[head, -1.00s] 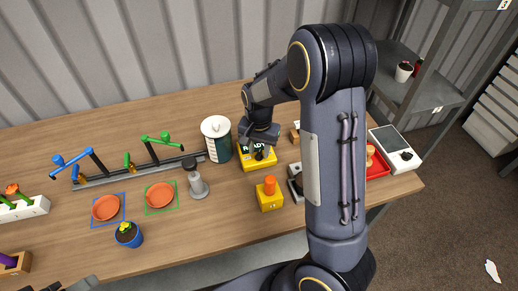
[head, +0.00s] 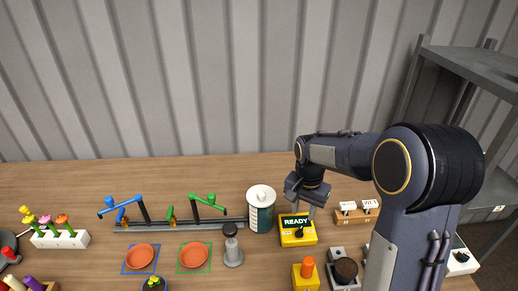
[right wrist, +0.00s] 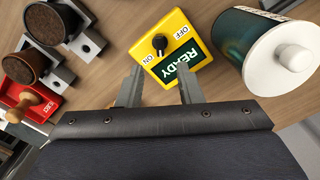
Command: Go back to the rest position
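My right gripper (head: 307,193) is above the bench, just over the yellow box with the READY sign (head: 298,230). In the right wrist view the two fingers (right wrist: 158,90) stand apart with nothing between them. The yellow box (right wrist: 155,33) lies beyond the fingertips there, with its black knob and ON and OFF labels showing. I cannot tell from these views whether a fingertip touches it. My left gripper does not show in the head view now.
A dark green canister with a white lid (head: 261,209) stands left of the box. A yellow block with an orange button (head: 306,275), a grey pump-like post (head: 232,247), orange dishes (head: 194,255) and a tulip holder (head: 60,239) share the bench. A metal shelf (head: 470,70) stands right.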

